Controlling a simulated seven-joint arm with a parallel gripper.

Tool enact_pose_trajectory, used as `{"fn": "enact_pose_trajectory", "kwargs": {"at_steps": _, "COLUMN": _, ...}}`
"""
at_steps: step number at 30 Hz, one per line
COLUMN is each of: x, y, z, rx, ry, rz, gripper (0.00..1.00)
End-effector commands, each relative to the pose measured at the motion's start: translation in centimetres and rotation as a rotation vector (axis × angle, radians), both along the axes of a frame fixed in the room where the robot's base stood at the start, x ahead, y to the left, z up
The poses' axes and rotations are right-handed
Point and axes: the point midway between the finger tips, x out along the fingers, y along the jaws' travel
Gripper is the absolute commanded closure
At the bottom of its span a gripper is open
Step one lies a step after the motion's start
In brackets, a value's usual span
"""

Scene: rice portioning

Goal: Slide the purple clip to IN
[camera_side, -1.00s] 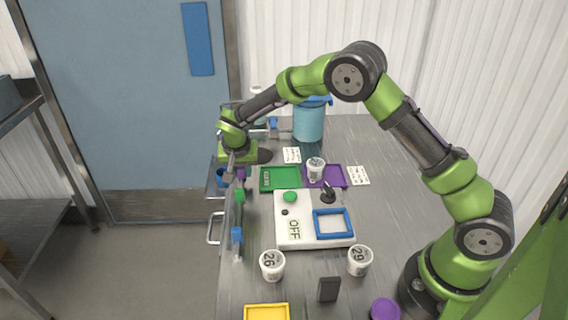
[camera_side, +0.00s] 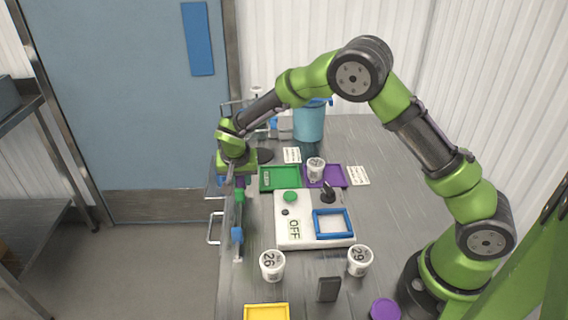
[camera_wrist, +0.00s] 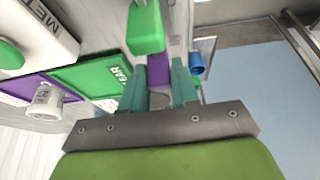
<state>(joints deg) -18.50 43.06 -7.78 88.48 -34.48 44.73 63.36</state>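The purple clip (camera_side: 240,182) sits on the rail along the table's left edge, just beyond the green clip (camera_side: 239,196). My gripper (camera_side: 238,172) is over the rail at the purple clip. In the wrist view the purple clip (camera_wrist: 158,70) fills the gap between the two teal fingers of my gripper (camera_wrist: 160,88), and they appear shut on it. The green clip (camera_wrist: 145,28) is close ahead of it there. No IN mark can be read, and my gripper hides part of the rail.
A blue clip (camera_side: 237,235) is nearer on the rail.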

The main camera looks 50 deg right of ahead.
Motion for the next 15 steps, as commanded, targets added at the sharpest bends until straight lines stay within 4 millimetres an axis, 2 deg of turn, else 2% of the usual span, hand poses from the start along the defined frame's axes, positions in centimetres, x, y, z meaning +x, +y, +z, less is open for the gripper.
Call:
{"fn": "enact_pose_trajectory", "kwargs": {"at_steps": 1, "x": -0.48, "y": 0.61, "z": 0.00, "rx": 0.008, "ry": 0.012, "rz": -0.002, "gripper": 0.65}}
{"fn": "enact_pose_trajectory", "kwargs": {"at_steps": 4, "x": -0.42, "y": 0.52, "z": -0.01, "rx": 0.006, "ry": 0.011, "rz": -0.002, "gripper": 0.49}}
{"fn": "enact_pose_trajectory", "kwargs": {"at_steps": 15, "x": -0.37, "y": 0.47, "z": 0.45, "rx": 0.005, "ry": 0.007, "rz": -0.002, "gripper": 0.49}}
